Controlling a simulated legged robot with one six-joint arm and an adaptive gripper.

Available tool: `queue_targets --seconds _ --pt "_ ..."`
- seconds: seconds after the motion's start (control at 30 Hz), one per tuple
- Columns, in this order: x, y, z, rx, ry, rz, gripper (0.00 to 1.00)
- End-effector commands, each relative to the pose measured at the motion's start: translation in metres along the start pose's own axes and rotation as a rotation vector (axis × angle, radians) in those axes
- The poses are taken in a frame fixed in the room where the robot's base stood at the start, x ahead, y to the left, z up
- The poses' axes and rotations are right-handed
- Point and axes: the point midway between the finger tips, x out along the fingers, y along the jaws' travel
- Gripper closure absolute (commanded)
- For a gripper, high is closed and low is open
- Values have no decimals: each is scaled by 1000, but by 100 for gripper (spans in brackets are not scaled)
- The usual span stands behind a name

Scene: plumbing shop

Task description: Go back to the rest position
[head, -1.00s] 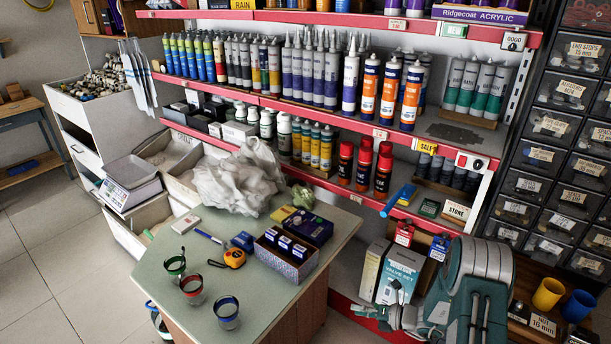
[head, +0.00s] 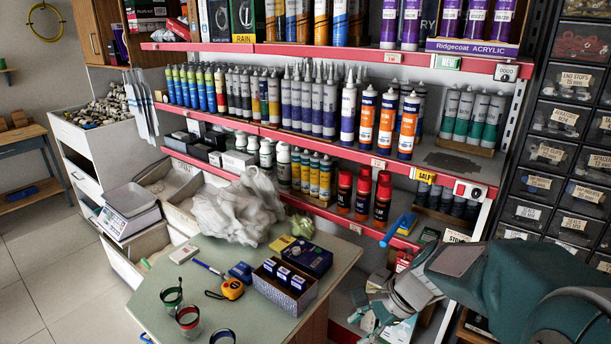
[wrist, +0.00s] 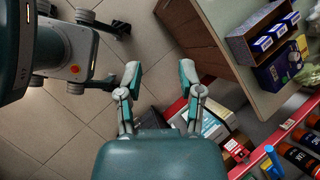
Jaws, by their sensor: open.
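My gripper (wrist: 160,76) is open and empty in the wrist view, its two fingers spread and pointing over the tiled floor. Boxes below the shelf show between and beside the finger bases. In the head view my gripper (head: 372,300) is at the lower right, beside the counter's right side and in front of the lower shelf. My teal arm reaches it from the right edge and hides part of the lower shelf and drawers.
The counter (head: 225,280) holds a tape measure (head: 232,289), cups, a pen and a box of small packs (head: 288,287). The red-edged shelf (head: 330,142) of tubes stands behind. Drawers (head: 545,153) stand at right. Open floor (head: 45,270) lies at left.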

Motion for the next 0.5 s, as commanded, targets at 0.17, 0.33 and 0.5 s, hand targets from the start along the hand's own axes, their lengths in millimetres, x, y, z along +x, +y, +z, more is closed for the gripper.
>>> queue_targets --seconds 0.17,0.33,0.5 --pt "-30 28 26 -321 164 23 52" --pt "-55 56 42 -614 323 64 52" --pt "-78 84 53 -896 489 119 52"
